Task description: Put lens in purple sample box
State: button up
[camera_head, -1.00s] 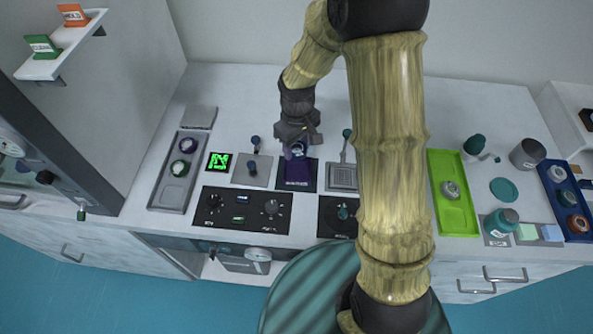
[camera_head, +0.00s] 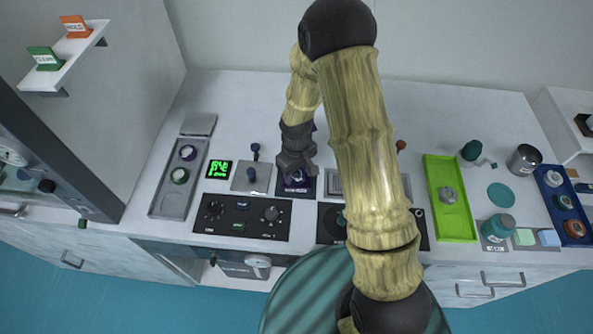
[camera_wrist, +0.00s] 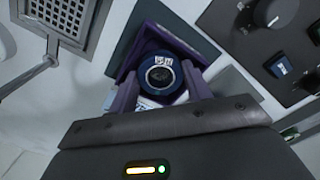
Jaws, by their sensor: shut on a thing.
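The lens (camera_wrist: 162,74), a round dark glass in a blue ring with a small white label, sits between my gripper's fingers in the wrist view. My gripper (camera_wrist: 160,84) is shut on it. The purple sample box (camera_wrist: 181,42) is directly beneath and around the lens in that view, its far rim showing beyond it. In the head view my gripper (camera_head: 297,174) is low over the dark square pad, and the box (camera_head: 297,188) is mostly hidden below it. I cannot tell whether the lens touches the box floor.
A black control panel (camera_head: 240,218) with knobs lies in front. A grey plate with a lever (camera_head: 252,177) stands to the left, and a perforated metal plate (camera_wrist: 60,14) lies on the other side. A lime tray (camera_head: 455,222) is farther right.

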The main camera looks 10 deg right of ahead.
aim_at(297, 174)
jog(key=shift+f, duration=0.25)
jog(key=shift+f, duration=0.2)
jog(key=o, duration=0.7)
jog(key=shift+r, duration=0.1)
jog(key=shift+r, duration=0.1)
notch_tip(297, 174, up, 12)
jog(key=b, duration=0.1)
jog(key=shift+b, duration=0.4)
